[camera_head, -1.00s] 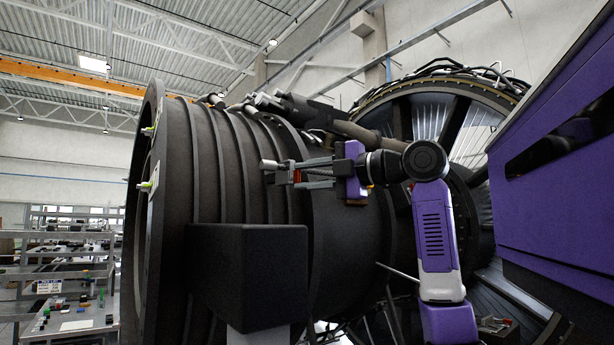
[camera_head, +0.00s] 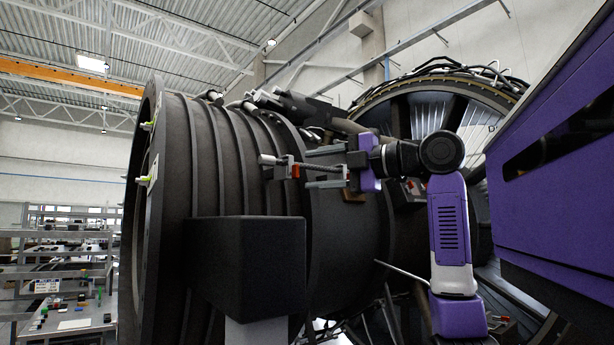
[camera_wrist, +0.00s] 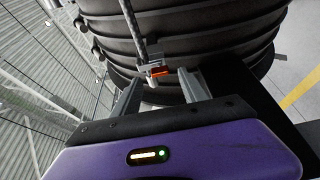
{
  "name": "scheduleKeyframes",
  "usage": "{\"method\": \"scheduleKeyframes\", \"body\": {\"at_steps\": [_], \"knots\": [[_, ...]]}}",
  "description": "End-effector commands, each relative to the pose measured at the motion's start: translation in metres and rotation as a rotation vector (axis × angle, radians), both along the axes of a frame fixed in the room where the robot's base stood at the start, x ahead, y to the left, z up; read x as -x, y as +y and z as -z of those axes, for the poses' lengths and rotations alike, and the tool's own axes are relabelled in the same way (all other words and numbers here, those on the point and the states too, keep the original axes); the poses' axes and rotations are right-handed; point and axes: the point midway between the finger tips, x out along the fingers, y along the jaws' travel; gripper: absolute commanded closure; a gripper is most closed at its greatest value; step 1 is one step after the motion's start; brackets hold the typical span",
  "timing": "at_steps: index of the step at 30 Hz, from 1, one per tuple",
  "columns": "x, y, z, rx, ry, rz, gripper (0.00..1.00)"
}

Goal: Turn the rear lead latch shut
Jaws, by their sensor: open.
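The rear lead latch, a small grey clamp (camera_head: 283,168) with a red-orange lever (camera_head: 295,171), sits on the side of the dark ribbed engine casing. A grey lead end (camera_head: 268,160) sticks out to its left. My gripper (camera_head: 308,169) is open and empty, just right of the latch, with its fingers pointing at it. In the wrist view the red-orange lever (camera_wrist: 159,72) lies beyond and between the spread fingertips of my gripper (camera_wrist: 160,82), apart from both. A braided lead (camera_wrist: 137,30) runs up from the clamp. I cannot tell the lever's exact angle.
The ribbed casing (camera_head: 230,150) fills the space behind the latch. A black box (camera_head: 248,270) stands in front, below my gripper. A large purple cabinet-like body (camera_head: 555,190) takes up the right. Shelves with small parts (camera_head: 70,270) stand far left.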

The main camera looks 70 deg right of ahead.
Motion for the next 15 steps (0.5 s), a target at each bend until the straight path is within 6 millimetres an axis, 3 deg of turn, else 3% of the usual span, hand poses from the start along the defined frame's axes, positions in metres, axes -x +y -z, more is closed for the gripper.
{"method": "scheduleKeyframes", "body": {"at_steps": [7, 15], "knots": [[0.037, 0.006, 0.002, 0.001, -0.001, 0.002, 0.49], [0.046, 0.008, 0.000, 0.001, 0.001, 0.000, 0.49]]}}
